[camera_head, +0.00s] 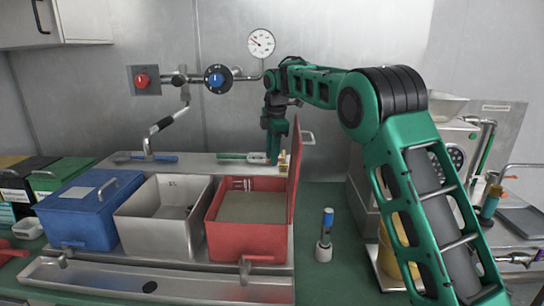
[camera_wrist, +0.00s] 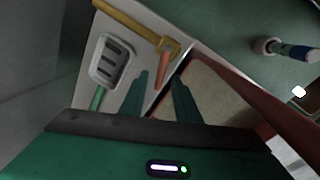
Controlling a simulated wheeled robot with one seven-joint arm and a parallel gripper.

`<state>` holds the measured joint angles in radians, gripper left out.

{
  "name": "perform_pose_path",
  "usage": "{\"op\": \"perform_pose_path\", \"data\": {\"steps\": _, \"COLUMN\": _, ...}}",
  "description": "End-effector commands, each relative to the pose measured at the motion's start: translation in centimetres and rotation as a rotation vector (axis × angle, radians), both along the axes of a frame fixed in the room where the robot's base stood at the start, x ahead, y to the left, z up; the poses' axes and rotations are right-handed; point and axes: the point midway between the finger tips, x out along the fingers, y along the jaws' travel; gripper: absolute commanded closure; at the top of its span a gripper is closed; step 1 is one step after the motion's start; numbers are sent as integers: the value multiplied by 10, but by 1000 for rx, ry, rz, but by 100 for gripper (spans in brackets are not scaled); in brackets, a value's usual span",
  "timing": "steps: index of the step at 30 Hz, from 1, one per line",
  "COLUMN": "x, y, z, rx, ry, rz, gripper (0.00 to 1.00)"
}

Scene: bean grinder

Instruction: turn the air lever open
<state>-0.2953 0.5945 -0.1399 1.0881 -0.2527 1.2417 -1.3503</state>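No part is labelled as the air lever, so I cannot tell for sure which it is. A yellow fitting (camera_wrist: 138,28) with an orange bar (camera_wrist: 162,68) lies on the metal ledge in the wrist view; it shows small in the head view (camera_head: 283,158). My gripper (camera_head: 275,150) points down behind the red bin, beside this fitting. In the wrist view my gripper (camera_wrist: 160,88) has its two fingers apart, with the orange bar just beyond the gap. I cannot tell whether they touch.
A slotted spatula (camera_wrist: 113,60) lies left of the fitting. The red bin (camera_head: 247,230) has its lid (camera_head: 294,170) raised close to my gripper. A round gauge (camera_head: 261,43) hangs above.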

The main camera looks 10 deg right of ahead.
Motion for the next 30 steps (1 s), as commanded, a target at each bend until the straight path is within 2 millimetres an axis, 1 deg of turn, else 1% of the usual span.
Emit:
{"op": "perform_pose_path", "data": {"steps": 2, "x": -1, "y": 1, "z": 3, "rx": 1, "ry": -1, "rz": 1, "gripper": 71}}
{"op": "perform_pose_path", "data": {"steps": 5, "x": -2, "y": 1, "z": 12, "rx": 1, "ry": -2, "rz": 1, "gripper": 71}}
{"op": "perform_pose_path", "data": {"steps": 8, "x": -5, "y": -1, "z": 28, "rx": 1, "ry": -3, "rz": 1, "gripper": 71}}
{"op": "perform_pose_path", "data": {"steps": 15, "x": -12, "y": -3, "z": 72, "rx": 1, "ry": -2, "rz": 0, "gripper": 71}}
{"op": "perform_pose_path", "data": {"steps": 19, "x": -15, "y": -4, "z": 90, "rx": 2, "ry": -2, "rz": -1, "gripper": 71}}
{"op": "perform_pose_path", "data": {"steps": 24, "x": -18, "y": -5, "z": 103, "rx": 1, "ry": 0, "rz": 0, "gripper": 71}}
{"op": "perform_pose_path", "data": {"steps": 30, "x": -18, "y": -5, "z": 105, "rx": 1, "ry": 1, "rz": 0, "gripper": 71}}
